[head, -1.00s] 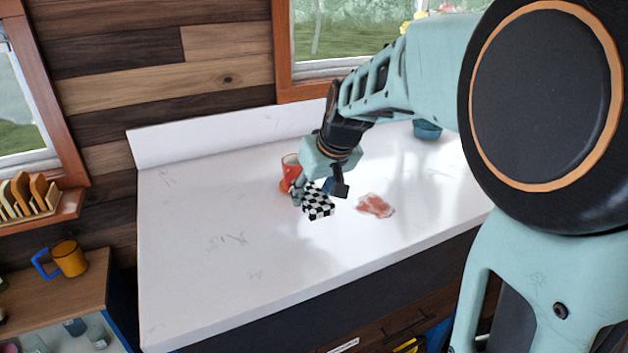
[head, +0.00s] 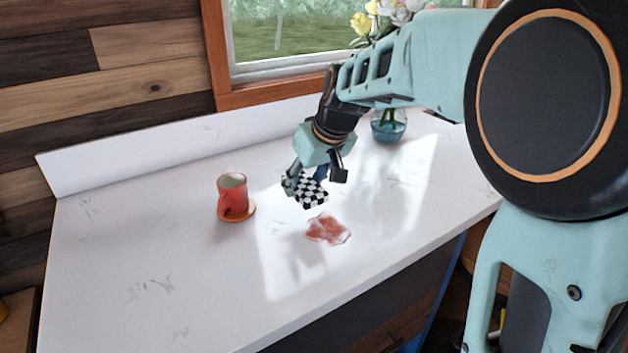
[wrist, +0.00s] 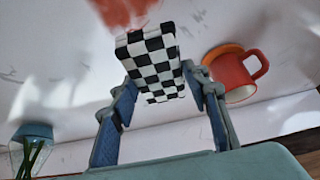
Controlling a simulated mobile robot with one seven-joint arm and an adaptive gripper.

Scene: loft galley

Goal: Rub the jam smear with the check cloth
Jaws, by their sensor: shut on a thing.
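The check cloth (head: 309,190) is a folded black-and-white pad. My gripper (head: 305,182) is shut on it and holds it above the white counter. In the wrist view the cloth (wrist: 153,62) sits between the two fingers of my gripper (wrist: 157,82). The jam smear (head: 327,229) is a red, translucent patch on the counter, just below and in front of the cloth in the head view. In the wrist view the smear (wrist: 118,10) shows at the top edge, beyond the cloth and partly cut off. The cloth looks clear of the counter.
A blue glass vase (head: 389,126) with flowers stands at the back right near the window. The counter's left part (head: 130,250) is bare.

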